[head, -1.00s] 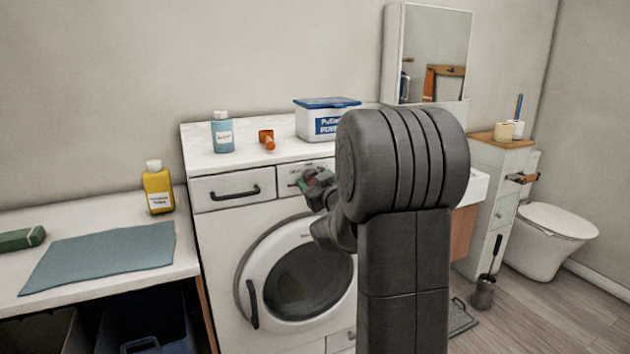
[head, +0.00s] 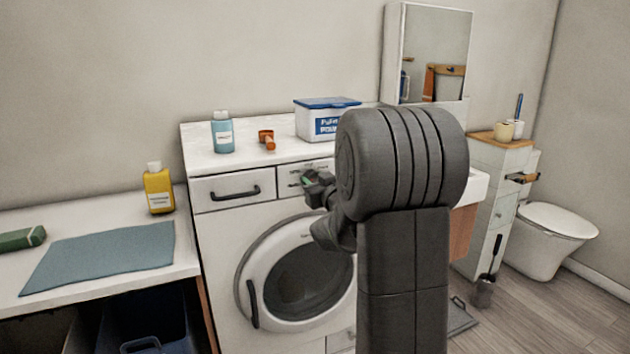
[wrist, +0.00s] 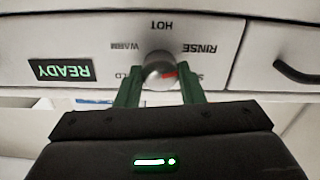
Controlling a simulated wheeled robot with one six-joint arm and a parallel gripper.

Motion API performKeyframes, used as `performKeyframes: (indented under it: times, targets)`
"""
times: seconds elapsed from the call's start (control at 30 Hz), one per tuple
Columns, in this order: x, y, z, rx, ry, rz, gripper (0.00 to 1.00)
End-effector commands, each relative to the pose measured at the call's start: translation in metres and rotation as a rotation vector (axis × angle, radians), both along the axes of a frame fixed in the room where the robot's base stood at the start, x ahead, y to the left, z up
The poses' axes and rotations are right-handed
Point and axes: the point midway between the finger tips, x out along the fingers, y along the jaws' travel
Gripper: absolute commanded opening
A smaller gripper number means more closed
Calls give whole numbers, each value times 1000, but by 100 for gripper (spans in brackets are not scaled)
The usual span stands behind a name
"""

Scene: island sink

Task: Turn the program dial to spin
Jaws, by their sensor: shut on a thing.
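The program dial (wrist: 157,70) is a small grey round knob with a red mark, on the white front panel of the washing machine (head: 222,240). My gripper (wrist: 160,74) has its two green fingers shut on the dial, one at each side. The red mark points right in the wrist view, toward a label beginning with S, partly hidden by the right finger. RINSE, HOT and WARM read upside down around the dial, and a label ending in LD is partly covered. In the head view my gripper (head: 309,182) is at the panel, and the dial is hidden.
A green READY display (wrist: 61,70) is left of the dial in the wrist view. A drawer with a dark handle (head: 236,193) sits beside the panel. A blue bottle (head: 222,132), an orange object (head: 267,139) and a blue-lidded box (head: 318,122) stand on top.

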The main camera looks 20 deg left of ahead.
Motion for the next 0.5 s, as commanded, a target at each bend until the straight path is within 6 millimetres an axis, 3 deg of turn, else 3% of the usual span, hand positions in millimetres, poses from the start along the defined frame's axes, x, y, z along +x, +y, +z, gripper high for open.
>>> performKeyframes:
  times: [0.5]
  targets:
    - [1, -1, 0, 312, 369, -1, 12]
